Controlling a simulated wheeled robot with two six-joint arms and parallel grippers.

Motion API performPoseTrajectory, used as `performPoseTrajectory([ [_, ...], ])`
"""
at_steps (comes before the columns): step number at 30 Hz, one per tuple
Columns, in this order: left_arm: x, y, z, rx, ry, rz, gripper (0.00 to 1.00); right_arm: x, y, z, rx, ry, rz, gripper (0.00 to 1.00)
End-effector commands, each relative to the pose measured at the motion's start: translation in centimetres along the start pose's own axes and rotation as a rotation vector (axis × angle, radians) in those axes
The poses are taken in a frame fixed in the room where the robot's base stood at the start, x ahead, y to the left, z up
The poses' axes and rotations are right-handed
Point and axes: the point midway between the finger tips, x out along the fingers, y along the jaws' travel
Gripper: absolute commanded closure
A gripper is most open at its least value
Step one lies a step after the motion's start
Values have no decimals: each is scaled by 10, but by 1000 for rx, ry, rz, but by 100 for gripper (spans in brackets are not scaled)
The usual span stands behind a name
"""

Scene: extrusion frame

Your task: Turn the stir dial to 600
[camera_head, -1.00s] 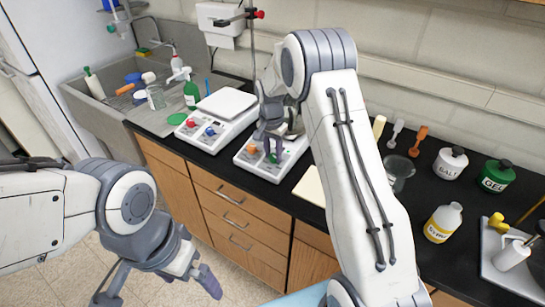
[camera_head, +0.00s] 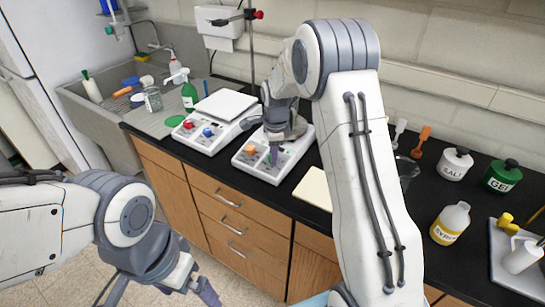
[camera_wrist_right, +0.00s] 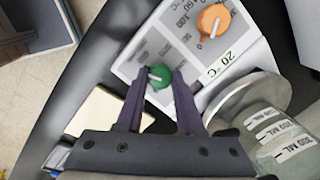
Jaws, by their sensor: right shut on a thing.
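The right stirrer unit (camera_head: 252,165) is white with a grey panel, an orange dial (camera_head: 250,149) and a green dial. In the right wrist view the green dial (camera_wrist_right: 158,77) sits between my right fingertips, its white pointer line facing left; the orange dial (camera_wrist_right: 213,20) is beside it near a "20 °C" label. My right gripper (camera_head: 273,158) is shut on the green dial, which it mostly hides in the head view. I cannot read the green dial's setting. My left gripper (camera_head: 162,294) hangs low at the left, seemingly open and empty, partly cut off by the frame edge.
Left of it stands a similar unit (camera_head: 203,140) with red and blue dials. A stand rod (camera_head: 252,55) rises behind. A beige pad (camera_head: 313,188) lies right of the unit. Bottles (camera_head: 450,222) stand farther right, a sink (camera_head: 85,115) at far left.

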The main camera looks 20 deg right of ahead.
Motion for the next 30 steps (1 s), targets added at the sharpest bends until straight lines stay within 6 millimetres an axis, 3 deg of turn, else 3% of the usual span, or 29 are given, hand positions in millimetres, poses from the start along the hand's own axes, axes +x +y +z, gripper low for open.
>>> performPoseTrajectory([
  [15,16,-1,1,1,0,0,0,1,3,-1,327,3,-45,100],
  [30,17,-1,1,0,0,0,0,0,4,-1,386,4,-52,100],
])
